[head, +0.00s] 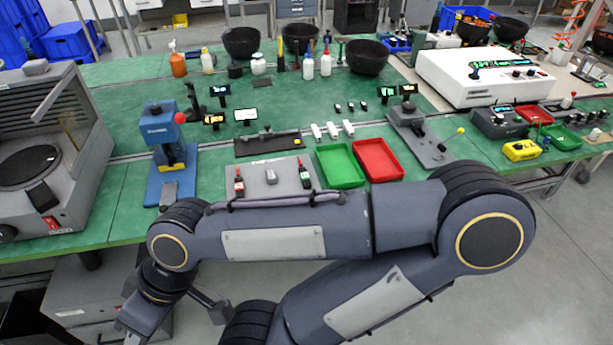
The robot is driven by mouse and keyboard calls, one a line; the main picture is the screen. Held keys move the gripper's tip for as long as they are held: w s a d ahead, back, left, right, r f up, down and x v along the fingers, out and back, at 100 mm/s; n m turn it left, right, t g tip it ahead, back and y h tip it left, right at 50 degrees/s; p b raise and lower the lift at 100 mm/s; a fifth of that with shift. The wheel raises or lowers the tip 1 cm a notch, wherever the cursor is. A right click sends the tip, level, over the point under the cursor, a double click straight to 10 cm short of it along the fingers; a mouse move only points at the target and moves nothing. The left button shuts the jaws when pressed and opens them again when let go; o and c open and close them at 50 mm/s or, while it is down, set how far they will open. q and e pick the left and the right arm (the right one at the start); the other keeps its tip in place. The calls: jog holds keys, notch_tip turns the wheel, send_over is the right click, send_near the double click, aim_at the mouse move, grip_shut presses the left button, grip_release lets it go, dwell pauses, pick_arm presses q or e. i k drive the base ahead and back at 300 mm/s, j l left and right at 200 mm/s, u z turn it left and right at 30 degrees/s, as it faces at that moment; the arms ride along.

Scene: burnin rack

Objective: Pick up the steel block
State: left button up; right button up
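A small grey metallic block (270,177), which looks like the steel block, lies on a flat grey plate (282,192) near the front edge of the green table. My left gripper is out of view.
A blue press (163,140) stands left of the plate, with a grey oven-like machine (45,150) further left. Green (339,167) and red (377,160) trays lie right of the plate. My forearm hides part of the table's front edge.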

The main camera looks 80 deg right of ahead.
aim_at(271, 178)
jog(key=z, duration=2.6)
jog(key=i+j, duration=0.45)
jog(key=j, duration=0.15)
jog(key=i+j, duration=0.45)
jog(key=j, duration=0.2)
jog(key=u, duration=0.05)
